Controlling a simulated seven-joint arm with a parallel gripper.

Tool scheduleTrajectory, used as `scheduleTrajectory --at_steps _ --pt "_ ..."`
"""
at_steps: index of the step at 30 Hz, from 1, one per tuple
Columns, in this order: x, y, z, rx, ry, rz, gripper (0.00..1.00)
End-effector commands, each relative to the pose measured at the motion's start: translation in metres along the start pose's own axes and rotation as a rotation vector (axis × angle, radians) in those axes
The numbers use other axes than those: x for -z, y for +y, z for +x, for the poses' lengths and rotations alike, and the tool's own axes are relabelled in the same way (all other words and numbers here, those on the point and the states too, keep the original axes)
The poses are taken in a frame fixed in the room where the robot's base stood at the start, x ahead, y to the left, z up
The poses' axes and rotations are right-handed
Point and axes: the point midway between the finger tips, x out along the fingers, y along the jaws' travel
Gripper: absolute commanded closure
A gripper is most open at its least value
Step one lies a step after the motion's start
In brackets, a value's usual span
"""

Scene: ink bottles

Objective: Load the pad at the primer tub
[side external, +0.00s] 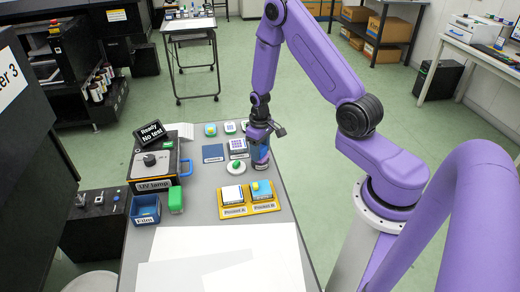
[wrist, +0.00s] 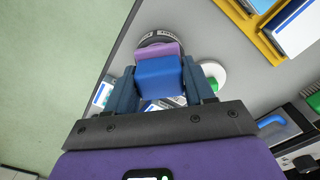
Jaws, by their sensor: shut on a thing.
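In the wrist view my gripper (wrist: 160,84) is shut on a blue block (wrist: 160,77) with a purple-pink pad face (wrist: 158,50) at its far end. Just beyond the pad is a round tub (wrist: 152,36) with a dark, lettered rim. The pad overlaps the tub in this view, and I cannot tell whether they touch. In the side view my gripper (side external: 259,145) points down near the right edge of the grey table, with the blue block (side external: 259,153) low between its fingers. The tub is mostly hidden there, and its label is not readable.
A white disc with a green knob (side external: 236,167) stands close by on the left. In front is a yellow tray (side external: 249,211) with two labelled places. The UV lamp box (side external: 152,168), blue film bin (side external: 146,209) and green block (side external: 176,199) stand left. Small round containers (side external: 210,129) stand behind.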

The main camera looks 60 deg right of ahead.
Motion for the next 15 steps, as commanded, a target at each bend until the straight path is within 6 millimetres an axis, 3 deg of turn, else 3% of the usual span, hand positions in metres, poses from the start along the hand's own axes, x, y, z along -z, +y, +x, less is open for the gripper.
scheduleTrajectory --at_steps 15 --pt "0.001 0.000 -0.036 0.000 0.002 0.000 0.71"
